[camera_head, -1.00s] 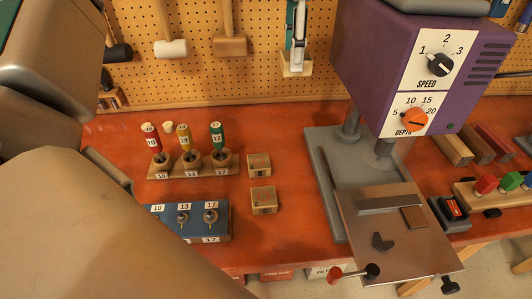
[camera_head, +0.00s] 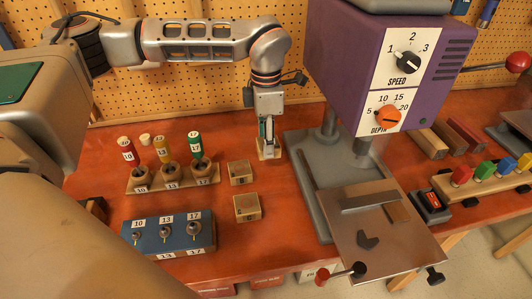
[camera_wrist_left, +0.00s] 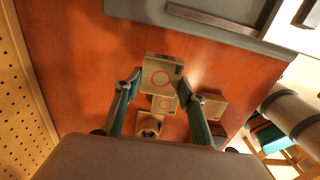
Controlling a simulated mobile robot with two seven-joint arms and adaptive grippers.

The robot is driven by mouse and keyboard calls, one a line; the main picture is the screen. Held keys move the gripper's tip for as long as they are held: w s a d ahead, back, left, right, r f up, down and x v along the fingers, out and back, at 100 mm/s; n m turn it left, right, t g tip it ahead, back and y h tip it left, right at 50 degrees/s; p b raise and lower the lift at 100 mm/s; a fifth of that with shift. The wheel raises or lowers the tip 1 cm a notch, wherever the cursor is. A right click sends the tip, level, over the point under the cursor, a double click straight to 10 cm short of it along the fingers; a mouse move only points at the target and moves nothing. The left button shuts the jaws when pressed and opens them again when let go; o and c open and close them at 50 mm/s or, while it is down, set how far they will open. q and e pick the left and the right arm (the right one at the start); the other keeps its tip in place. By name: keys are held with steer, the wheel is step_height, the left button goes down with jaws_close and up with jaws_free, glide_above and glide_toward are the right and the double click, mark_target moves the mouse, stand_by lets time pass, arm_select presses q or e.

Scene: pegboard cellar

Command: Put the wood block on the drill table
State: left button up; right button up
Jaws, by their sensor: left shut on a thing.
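My left gripper (camera_head: 267,138) is shut on a pale wood block (camera_head: 270,153), left of the drill press base. Whether the block touches the bench is hard to tell. In the left wrist view the wood block (camera_wrist_left: 161,78) sits between the teal fingers of the gripper (camera_wrist_left: 160,90), with a red ring mark on its face. The drill table (camera_head: 350,223) is a metal plate at the front of the drill press, carrying a raised bar, a small brown piece and a dark piece. My right gripper is not in view.
Two similar blocks (camera_head: 240,173) (camera_head: 248,208) lie on the orange bench. A rack of coloured-handled tools (camera_head: 172,184) and a blue stand (camera_head: 168,238) are at left. The purple drill head (camera_head: 360,40) overhangs the drill table. A red-knobbed handle (camera_head: 341,273) sticks out in front.

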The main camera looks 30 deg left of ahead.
arm_select(q)
steer(key=shift+f, duration=2.5)
steer(key=shift+f, duration=0.1)
steer(key=o, duration=1.1)
